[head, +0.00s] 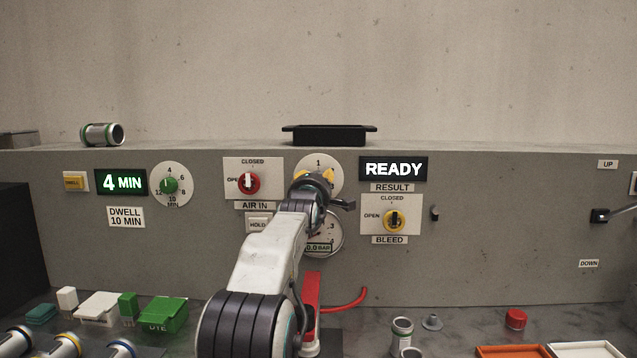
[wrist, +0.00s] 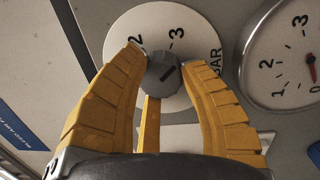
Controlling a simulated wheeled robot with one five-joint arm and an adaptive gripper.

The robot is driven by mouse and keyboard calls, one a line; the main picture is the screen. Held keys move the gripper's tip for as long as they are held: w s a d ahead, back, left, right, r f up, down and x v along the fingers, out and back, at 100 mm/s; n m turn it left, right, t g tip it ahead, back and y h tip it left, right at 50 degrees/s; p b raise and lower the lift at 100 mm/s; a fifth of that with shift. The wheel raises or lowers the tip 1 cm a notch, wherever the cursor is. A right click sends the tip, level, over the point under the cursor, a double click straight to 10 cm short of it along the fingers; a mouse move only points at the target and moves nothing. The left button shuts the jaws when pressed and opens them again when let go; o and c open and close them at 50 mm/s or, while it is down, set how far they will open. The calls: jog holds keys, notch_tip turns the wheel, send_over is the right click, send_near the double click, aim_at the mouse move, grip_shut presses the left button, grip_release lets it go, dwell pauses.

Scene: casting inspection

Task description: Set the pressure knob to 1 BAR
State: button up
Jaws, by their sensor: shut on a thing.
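The pressure knob (wrist: 159,84) is a grey round knob with a dark slanted line on its face. It sits on a white round dial (wrist: 125,24) with 2, 3 and BAR visible in the wrist view. In the head view the dial (head: 318,158) shows a 1 at its top, and my gripper hides most of the rest. My gripper (wrist: 165,62) has its yellow fingers closed on the knob from both sides; it also shows in the head view (head: 314,177). The line slants from lower left to upper right; I cannot tell which number it marks.
A pressure gauge (head: 334,234) is partly behind my arm, with a 0.0 BAR readout. The AIR IN red knob (head: 249,183) is left and the BLEED yellow knob (head: 395,221) right. A READY display (head: 393,168) is upper right. A black tray (head: 329,136) stands on the ledge above.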

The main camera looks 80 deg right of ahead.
jog(key=shift+w, duration=0.25)
jog(key=o, duration=0.7)
jog(key=shift+o, duration=1.1)
jog(key=shift+w, duration=0.2)
jog(key=shift+o, duration=1.4)
jog(key=shift+s, duration=0.1)
jog(key=shift+f, duration=0.1)
jog(key=shift+s, duration=0.1)
jog(key=a, duration=1.2)
jog(key=shift+f, duration=0.35)
